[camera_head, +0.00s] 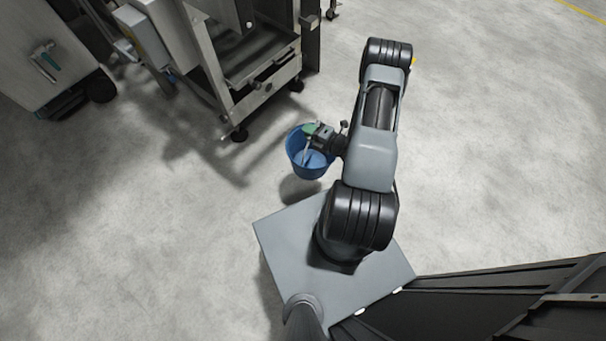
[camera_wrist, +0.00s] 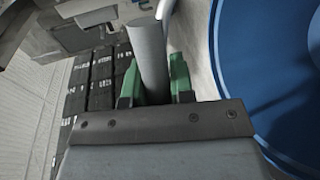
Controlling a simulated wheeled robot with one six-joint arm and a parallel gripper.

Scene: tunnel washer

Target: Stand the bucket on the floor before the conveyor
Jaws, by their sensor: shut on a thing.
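The blue bucket (camera_head: 310,172) hangs from my gripper (camera_head: 314,130) in the head view, near the foot of the steel conveyor frame (camera_head: 262,92). A shadow lies apart below the bucket, so it appears to be off the floor. In the wrist view, the green fingers of my gripper (camera_wrist: 155,85) are shut on a grey round bar, the bucket's handle (camera_wrist: 149,55). The bucket's blue inside (camera_wrist: 265,65) fills the right of that view. Its underside is hidden.
A grey cabinet (camera_head: 42,58) stands at the upper left. Dark panels (camera_head: 500,300) lie at the lower right. The concrete floor (camera_head: 130,230) is clear at the left, and also between the conveyor frame and my base.

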